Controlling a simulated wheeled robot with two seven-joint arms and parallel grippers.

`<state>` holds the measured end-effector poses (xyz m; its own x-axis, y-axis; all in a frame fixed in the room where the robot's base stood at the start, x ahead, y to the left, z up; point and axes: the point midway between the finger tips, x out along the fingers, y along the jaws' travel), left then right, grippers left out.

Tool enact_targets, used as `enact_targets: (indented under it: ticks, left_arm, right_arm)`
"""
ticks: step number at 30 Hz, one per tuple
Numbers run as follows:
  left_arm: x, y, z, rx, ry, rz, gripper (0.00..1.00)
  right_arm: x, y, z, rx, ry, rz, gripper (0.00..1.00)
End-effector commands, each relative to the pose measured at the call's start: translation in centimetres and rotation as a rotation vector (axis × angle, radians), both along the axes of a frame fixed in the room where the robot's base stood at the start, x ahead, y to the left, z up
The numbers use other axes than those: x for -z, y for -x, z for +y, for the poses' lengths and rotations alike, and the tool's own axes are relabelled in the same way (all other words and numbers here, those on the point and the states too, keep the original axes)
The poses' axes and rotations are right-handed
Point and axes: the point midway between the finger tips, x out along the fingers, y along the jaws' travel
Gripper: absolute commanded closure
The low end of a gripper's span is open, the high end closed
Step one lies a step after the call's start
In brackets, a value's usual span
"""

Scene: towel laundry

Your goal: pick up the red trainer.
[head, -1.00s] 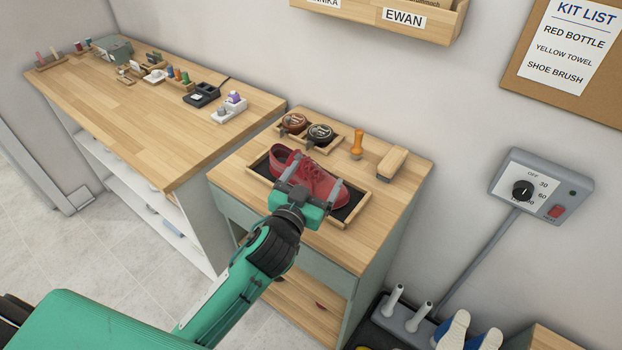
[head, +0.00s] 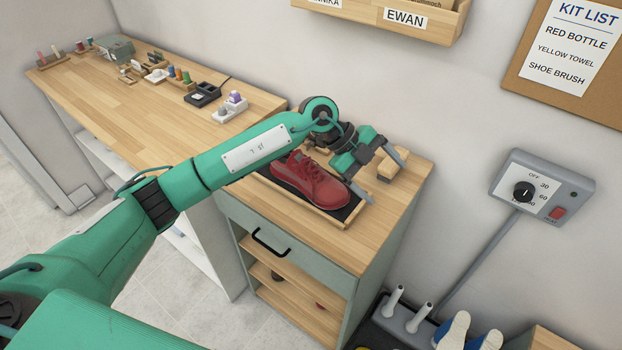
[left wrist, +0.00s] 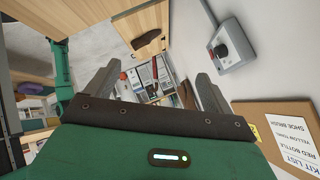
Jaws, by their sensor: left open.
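The red trainer (head: 312,184) lies in a shallow wooden tray (head: 318,221) with a dark lining, on top of the small cabinet. Its toe points right and toward the front. My left gripper (head: 387,177) is open and empty, above the cabinet just right of the toe. One finger shows close beside the toe; I cannot tell whether it touches. My left arm passes over the tray's back left and hides part of it. In the left wrist view the open fingers (left wrist: 158,85) show nothing between them up close, and I cannot make out the trainer there. My right gripper is not in view.
A wooden block-like brush (head: 391,166) lies behind the gripper, partly hidden. A long bench (head: 130,95) with small items stands left. A wall control box (head: 541,188) is at the right. A rack with pegs (head: 395,300) and blue shoes (head: 455,330) stands low right.

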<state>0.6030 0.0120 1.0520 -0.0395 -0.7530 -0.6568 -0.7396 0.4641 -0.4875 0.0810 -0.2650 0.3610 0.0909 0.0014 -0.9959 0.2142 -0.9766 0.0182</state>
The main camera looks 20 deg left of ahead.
Motion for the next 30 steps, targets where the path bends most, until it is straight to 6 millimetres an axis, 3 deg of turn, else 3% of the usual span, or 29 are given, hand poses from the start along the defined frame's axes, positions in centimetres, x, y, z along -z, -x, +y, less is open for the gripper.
enact_targets:
  ticks: [1,6,9,12,17,30]
  left_arm:
    - [0.2,-1.5,2.5,-0.027,-0.133,0.009,0.14]
    - [-0.1,-5.0,11.0,-0.184,-0.536,0.073,0.14]
    - [-1.2,-6.2,15.0,-0.280,-0.701,0.101,0.14]
    - [-2.2,-6.8,17.6,-0.353,-0.802,0.120,0.14]
    - [-2.1,-7.0,19.0,-0.391,-0.856,0.135,0.14]
    - [5.3,-6.9,18.8,-0.387,-0.851,0.134,0.14]
  right_arm:
    - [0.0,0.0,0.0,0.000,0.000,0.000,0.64]
    - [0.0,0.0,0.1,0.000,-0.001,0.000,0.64]
    - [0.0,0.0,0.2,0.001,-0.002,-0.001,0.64]
    - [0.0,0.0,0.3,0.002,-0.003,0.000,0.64]
    - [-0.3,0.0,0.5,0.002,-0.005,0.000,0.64]
    - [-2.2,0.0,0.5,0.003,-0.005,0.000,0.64]
